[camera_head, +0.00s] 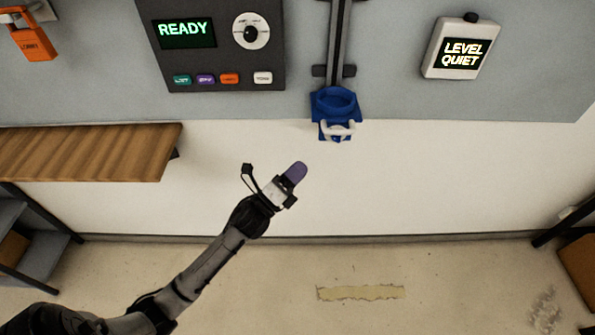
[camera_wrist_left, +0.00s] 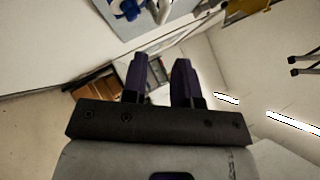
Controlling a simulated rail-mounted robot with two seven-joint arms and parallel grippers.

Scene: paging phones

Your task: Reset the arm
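My left arm (camera_head: 205,270) reaches in from the lower left of the head view, up and to the right. My left gripper (camera_head: 296,172) is at its end, in front of the white lower wall and below the blue holder, apart from it. The left wrist view shows its two purple fingers (camera_wrist_left: 160,78) with a gap between them and nothing held. My right arm and gripper are not in view.
A grey wall panel carries a READY control box (camera_head: 222,75), a blue holder (camera_head: 335,104) on a dark rail, a LEVEL QUIET display (camera_head: 461,48) and an orange LOBBY phone (camera_head: 33,38). A wooden shelf (camera_head: 85,152) juts out at left. Space right of the gripper is clear.

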